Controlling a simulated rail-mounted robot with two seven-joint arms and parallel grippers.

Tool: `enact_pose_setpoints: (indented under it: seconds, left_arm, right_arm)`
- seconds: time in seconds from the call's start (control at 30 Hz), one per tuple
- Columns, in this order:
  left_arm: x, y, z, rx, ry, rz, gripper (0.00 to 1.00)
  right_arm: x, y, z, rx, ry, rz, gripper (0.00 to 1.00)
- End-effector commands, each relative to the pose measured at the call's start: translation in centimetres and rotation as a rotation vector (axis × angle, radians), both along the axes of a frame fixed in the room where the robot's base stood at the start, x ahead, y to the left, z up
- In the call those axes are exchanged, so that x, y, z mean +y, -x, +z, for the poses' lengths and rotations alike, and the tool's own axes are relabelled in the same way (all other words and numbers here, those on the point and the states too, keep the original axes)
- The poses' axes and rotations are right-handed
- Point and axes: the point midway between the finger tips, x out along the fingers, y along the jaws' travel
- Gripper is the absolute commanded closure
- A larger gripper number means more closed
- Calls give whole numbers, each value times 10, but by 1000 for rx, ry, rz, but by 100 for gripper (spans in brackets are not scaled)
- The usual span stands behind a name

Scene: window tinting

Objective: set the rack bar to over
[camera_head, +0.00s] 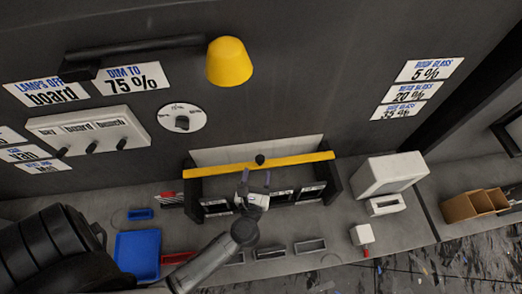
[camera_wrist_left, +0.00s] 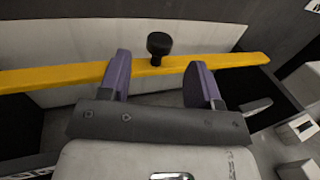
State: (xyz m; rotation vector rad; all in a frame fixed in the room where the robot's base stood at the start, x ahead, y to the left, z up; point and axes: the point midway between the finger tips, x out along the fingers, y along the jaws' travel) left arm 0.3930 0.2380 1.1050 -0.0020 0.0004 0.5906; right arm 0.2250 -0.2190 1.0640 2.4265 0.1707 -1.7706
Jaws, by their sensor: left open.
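The rack bar (camera_head: 220,169) is a long yellow bar across the dark rack on the bench against the wall. A black knob (camera_head: 260,160) stands up from its middle. In the left wrist view the yellow bar (camera_wrist_left: 60,76) runs across the picture and the black knob (camera_wrist_left: 159,44) is just beyond the fingers. My left gripper (camera_head: 256,182) is open, in front of the bar and just below the knob in the head view. In the wrist view its two purple fingers (camera_wrist_left: 160,85) are apart, with nothing between them. My right gripper is not in view.
A blue tray (camera_head: 137,256) and a red item stand left of the rack. A white box-shaped device (camera_head: 390,174) stands to the right, with brown boxes (camera_head: 470,206) farther right. A yellow lamp (camera_head: 229,62) hangs above. Several small trays lie in front of the rack.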

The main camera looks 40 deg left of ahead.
Motion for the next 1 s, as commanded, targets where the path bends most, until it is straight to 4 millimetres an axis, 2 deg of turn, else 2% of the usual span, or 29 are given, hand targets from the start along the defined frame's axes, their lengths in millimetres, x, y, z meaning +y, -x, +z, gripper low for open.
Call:
enact_pose_setpoints:
  seconds: [0.2, 0.4, 0.63, 0.97, 1.0]
  left_arm:
    - [21, -33, 3, -1, -3, -2, 42]
    - [35, -53, 1, 0, -4, -2, 42]
    - [43, -64, 0, 1, -3, -2, 42]
    - [43, -65, 0, 1, -2, -2, 42]
    - [43, -65, 0, 0, -2, -2, 45]
  right_arm:
    - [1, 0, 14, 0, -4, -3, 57]
    - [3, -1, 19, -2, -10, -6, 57]
    - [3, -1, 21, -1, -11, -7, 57]
    - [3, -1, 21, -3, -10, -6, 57]
    - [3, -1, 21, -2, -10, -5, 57]
